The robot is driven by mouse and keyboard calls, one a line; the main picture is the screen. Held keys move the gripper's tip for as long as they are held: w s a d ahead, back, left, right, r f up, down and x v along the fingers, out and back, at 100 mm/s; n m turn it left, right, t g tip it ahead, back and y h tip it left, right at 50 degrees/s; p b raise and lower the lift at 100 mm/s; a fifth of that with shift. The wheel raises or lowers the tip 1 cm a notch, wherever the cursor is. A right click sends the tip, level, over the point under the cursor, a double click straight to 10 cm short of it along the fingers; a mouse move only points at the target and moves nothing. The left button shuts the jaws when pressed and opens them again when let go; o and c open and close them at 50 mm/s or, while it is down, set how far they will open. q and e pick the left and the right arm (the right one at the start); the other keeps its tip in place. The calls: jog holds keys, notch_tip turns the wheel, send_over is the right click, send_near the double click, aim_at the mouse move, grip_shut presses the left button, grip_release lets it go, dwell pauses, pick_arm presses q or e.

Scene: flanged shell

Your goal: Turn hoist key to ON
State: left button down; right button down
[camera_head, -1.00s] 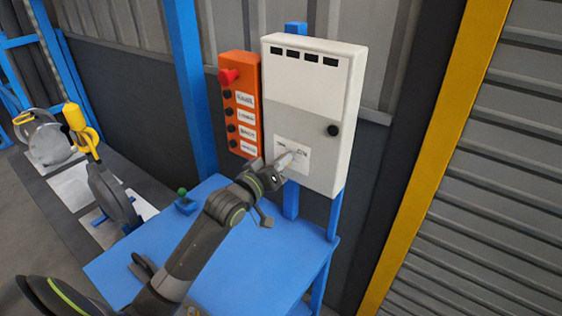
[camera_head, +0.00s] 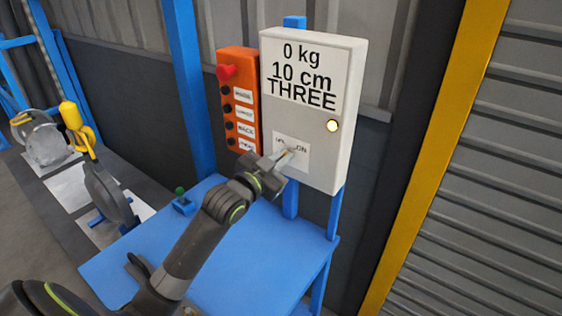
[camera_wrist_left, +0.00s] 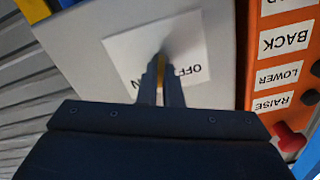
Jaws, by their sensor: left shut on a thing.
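The white hoist box (camera_head: 312,120) stands upright on a blue post. Its display reads "0 kg", "10 cm", "THREE", and its round lamp (camera_head: 333,126) is lit. A white label (camera_head: 302,165) low on its front shows "ON" at the right; the other word is partly covered. My left gripper (camera_head: 286,157) is at this label, shut on the hoist key, which is mostly hidden by the fingers. In the left wrist view the fingers (camera_wrist_left: 160,75) close around a thin yellow piece of the key (camera_wrist_left: 161,72), with "OFF" readable beside them. My right gripper is out of view.
An orange button panel (camera_head: 238,105) with a red knob (camera_head: 226,71) and several black buttons is left of the box. Grey discs with yellow parts (camera_head: 78,125) stand at left.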

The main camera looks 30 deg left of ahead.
pick_arm(q)
jog(key=shift+f+m+b, duration=0.1)
jog(key=shift+m+b, duration=0.65)
jog(key=shift+m, duration=1.45)
jog(key=c, duration=1.6)
grip_release()
jog(key=shift+d, duration=0.1)
jog(key=s+a, duration=0.2)
jog(key=s, duration=1.5)
jog(key=shift+s+a+p, duration=0.15)
jog(key=shift+a+p, duration=0.1)
jog(key=shift+p, duration=0.1)
